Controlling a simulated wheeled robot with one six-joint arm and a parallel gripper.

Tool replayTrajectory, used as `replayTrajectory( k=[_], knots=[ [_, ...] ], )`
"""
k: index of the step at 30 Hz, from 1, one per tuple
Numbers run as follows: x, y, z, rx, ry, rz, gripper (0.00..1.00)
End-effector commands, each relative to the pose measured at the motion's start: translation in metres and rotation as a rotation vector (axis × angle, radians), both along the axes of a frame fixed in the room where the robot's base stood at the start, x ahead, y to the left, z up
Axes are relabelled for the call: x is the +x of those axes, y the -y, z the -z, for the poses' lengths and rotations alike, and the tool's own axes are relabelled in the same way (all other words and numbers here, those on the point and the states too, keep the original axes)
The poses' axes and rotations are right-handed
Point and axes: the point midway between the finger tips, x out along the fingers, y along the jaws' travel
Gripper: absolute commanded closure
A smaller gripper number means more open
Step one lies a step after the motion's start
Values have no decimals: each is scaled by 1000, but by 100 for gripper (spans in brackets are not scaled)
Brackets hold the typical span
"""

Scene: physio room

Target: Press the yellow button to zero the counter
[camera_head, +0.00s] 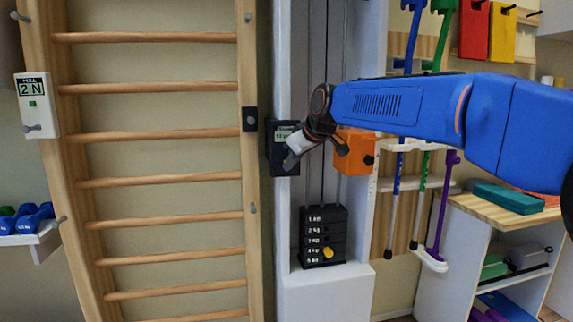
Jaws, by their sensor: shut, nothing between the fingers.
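A dark counter box (281,137) with a small pale display is on the white pulley column, right of the wall bars. My gripper (291,160) is shut and empty, its tip in front of the lower right part of this box. I cannot tell whether the tip touches it. No yellow button shows on the box; the gripper covers part of its face. A round yellow knob (328,252) shows low on the black weight stack, well below my gripper.
My blue arm reaches in from the right, across the column. An orange block (355,155) with a dark knob sits just right of my gripper. Wooden wall bars (150,136) stand left.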

Motion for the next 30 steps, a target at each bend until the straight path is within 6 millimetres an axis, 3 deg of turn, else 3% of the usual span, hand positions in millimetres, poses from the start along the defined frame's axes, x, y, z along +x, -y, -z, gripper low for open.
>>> replayTrajectory(
  k=[30],
  knots=[
    [9,-3,0,0,0,0,100]
  ],
)
